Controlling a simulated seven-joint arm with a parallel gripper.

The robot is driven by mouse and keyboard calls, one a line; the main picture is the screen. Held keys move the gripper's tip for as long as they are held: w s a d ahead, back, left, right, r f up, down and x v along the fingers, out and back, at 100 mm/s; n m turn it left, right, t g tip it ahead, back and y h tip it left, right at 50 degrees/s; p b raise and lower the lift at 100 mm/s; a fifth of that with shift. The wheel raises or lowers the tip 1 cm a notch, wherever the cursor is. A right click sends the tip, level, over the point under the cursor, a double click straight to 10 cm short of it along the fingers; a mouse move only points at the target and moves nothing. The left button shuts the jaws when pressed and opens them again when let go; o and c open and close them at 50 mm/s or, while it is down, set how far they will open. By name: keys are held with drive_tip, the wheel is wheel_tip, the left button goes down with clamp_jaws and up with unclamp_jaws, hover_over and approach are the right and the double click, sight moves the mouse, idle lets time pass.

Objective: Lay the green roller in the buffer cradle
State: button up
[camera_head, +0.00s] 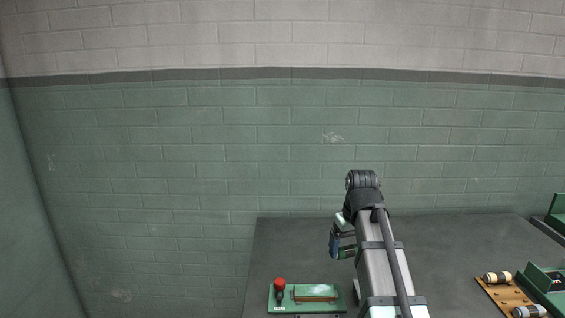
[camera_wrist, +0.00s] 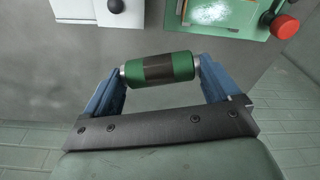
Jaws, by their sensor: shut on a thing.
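The green roller (camera_wrist: 160,68), with a dark middle band and pale end pins, is held crosswise between the two blue fingers of my gripper (camera_wrist: 163,79). The fingers grip it by its ends. In the head view my gripper (camera_head: 343,244) is above the grey table, left of my arm, with the roller (camera_head: 348,254) showing small.
A green unit (camera_head: 306,308) with a red knob (camera_head: 280,284) stands at the table's front left; the knob also shows in the wrist view (camera_wrist: 285,27). At right, a wooden board (camera_head: 505,295) bears rollers beside green units (camera_head: 541,281). The grey table (camera_head: 460,240) behind is clear.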

drive_tip(key=shift+a, duration=0.6)
drive_tip(key=d+f+m, duration=0.1)
drive_tip(key=d+m, duration=0.2)
drive_tip(key=d, duration=1.5)
approach(413, 270)
drive_tip(key=shift+s+a+f, duration=0.5)
drive_tip(key=shift+s+f, duration=0.05)
drive_tip(key=shift+f, duration=0.35)
drive_tip(key=shift+s+a+f, duration=0.55)
drive_tip(key=shift+f, duration=0.4)
drive_tip(key=shift+s+a+f, duration=0.5)
drive_tip(key=shift+s+f, duration=0.05)
drive_tip(key=shift+f, duration=0.35)
drive_tip(key=shift+f, duration=0.15)
drive_tip(key=o, duration=0.9)
drive_tip(key=shift+c, duration=0.2)
wheel_tip(413, 270, up, 12)
drive_tip(key=s, duration=0.1)
drive_tip(key=shift+s, duration=0.25)
drive_tip(key=shift+c, duration=0.3)
